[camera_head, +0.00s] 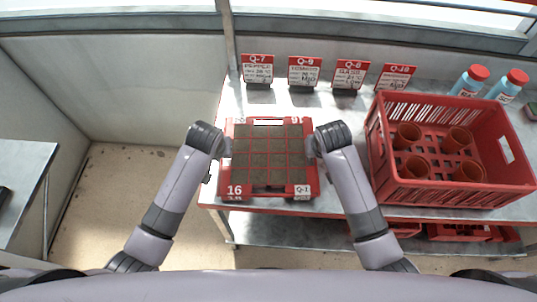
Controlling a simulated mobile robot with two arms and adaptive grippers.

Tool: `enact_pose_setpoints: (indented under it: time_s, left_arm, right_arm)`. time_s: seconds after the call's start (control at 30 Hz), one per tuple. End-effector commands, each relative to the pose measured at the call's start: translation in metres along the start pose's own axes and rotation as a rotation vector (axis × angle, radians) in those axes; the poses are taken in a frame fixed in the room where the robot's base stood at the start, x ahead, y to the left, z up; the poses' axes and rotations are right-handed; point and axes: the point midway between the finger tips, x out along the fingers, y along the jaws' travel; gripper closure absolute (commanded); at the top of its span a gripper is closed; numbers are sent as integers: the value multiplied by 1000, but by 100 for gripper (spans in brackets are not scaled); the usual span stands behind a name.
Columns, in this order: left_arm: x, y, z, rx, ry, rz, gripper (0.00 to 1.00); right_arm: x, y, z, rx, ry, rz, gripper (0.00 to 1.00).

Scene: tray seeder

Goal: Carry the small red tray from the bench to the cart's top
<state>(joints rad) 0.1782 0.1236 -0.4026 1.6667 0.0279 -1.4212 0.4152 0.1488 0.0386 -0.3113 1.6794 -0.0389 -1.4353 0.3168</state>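The small red tray (270,189) has a grid of dark soil cells and white labels, with "16" on its front left corner. It is over the left part of the bench (340,207), near the front edge; I cannot tell if it rests or is raised. My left gripper (226,148) is at the tray's left side and my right gripper (312,147) at its right side. The fingers are mostly hidden by the wrists, so their closure does not show. A grey metal top (22,165) at the far left looks like the cart's top.
A red crate (450,194) with several brown pots stands close to my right arm. Several label cards (303,72) stand behind the tray. Blue bottles (470,81) with red caps are at the back right. Open floor (130,190) lies between the bench and the grey top.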

Motion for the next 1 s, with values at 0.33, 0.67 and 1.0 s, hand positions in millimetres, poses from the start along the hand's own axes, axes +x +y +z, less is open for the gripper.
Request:
enact_pose_setpoints:
  time_s: [0.33,0.67,1.0]
  left_arm:
    - [0,0,0,0,0,0,100]
    - [0,0,0,1,0,0,100]
    - [0,0,0,1,0,0,100]
  right_arm:
    - [0,0,0,0,0,0,100]
    - [0,0,0,1,0,0,100]
    - [0,0,0,2,0,1,100]
